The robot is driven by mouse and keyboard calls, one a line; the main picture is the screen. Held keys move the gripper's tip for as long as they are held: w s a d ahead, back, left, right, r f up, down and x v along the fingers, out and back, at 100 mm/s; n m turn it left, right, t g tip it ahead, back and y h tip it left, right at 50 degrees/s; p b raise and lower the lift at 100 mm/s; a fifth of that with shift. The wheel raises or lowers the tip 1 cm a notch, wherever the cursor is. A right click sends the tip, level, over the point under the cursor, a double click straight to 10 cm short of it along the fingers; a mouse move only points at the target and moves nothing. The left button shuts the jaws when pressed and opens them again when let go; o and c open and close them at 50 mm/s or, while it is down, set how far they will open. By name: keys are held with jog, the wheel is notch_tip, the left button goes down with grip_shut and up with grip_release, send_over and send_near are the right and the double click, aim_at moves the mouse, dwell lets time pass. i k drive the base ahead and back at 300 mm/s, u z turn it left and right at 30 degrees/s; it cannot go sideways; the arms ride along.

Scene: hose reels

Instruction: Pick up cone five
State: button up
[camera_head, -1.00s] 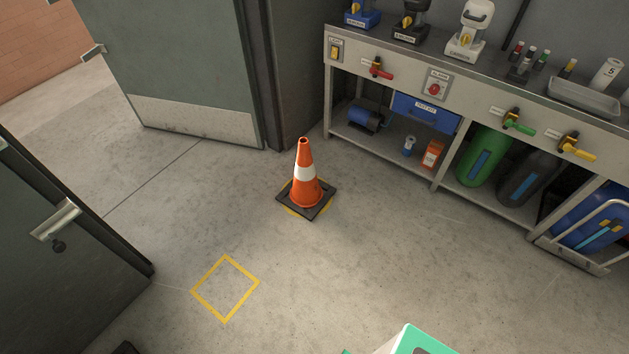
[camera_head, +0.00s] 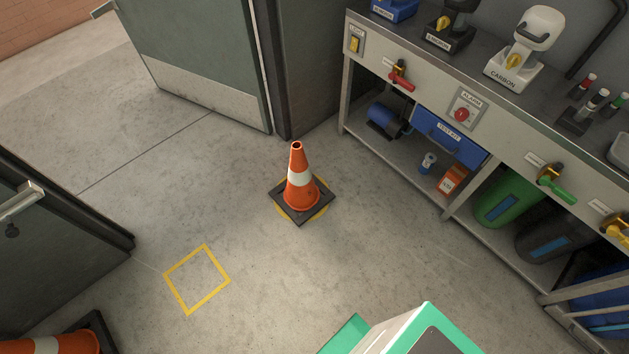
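An orange traffic cone (camera_head: 301,190) with a white band and a black square base stands upright on the floor near the middle of the head view. Its base rests over a yellow circle marking. No number shows on it. A second orange cone (camera_head: 50,343) with a white band lies on its side at the bottom left corner, partly cut off by the frame edge. I cannot tell which one is cone five. A white and green part at the bottom edge seems to be mine; my gripper's fingers are not in view.
A yellow square outline (camera_head: 197,280) on the floor is empty. A workbench (camera_head: 420,103) with valves, canisters and boxes runs along the right. Grey doors (camera_head: 190,50) stand open at the upper left and at the left (camera_head: 50,260). Floor around the standing cone is clear.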

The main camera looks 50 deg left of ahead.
aim_at(301, 189)
jog(key=i, duration=1)
jog(key=u, duration=2.9)
